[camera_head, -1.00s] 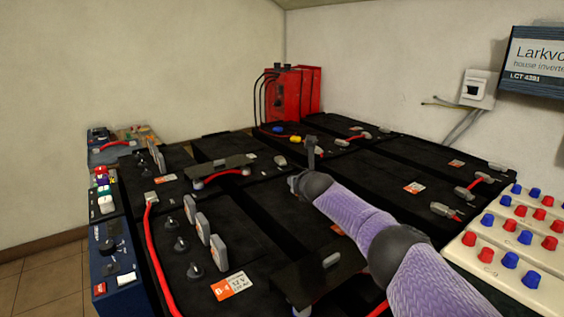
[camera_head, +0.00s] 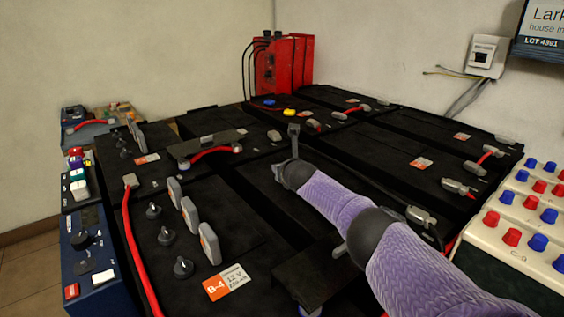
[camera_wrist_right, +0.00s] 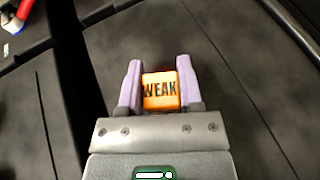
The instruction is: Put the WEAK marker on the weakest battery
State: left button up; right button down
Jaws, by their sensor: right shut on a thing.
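The WEAK marker (camera_wrist_right: 161,91) is a small orange-yellow block with dark lettering. In the right wrist view my right gripper (camera_wrist_right: 160,76) is shut on it, one lilac finger on each side. In the head view my right arm reaches in from the lower right, and its hand (camera_head: 293,150) is over the middle of the battery bank; the marker cannot be made out there. The batteries are large black blocks. The near one (camera_head: 238,240) has an orange-and-white label (camera_head: 225,283) reading B-4 and 12 V. My left gripper is not in view.
A red unit (camera_head: 282,65) with black cables stands behind the batteries. Grey upright caps (camera_head: 190,215), dark knobs (camera_head: 165,236) and red cables (camera_head: 138,240) stick up from the tops. A blue meter (camera_head: 95,260) is at left, a cream panel with red and blue knobs (camera_head: 520,215) at right.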

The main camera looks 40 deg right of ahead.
jog(key=shift+f, duration=0.1)
dwell(0.3)
jog(key=shift+f, duration=0.3)
jog(key=shift+f+b, duration=0.25)
jog(key=shift+b, duration=0.1)
jog(key=shift+c, duration=0.9)
grip_release()
jog(key=shift+r, duration=0.1)
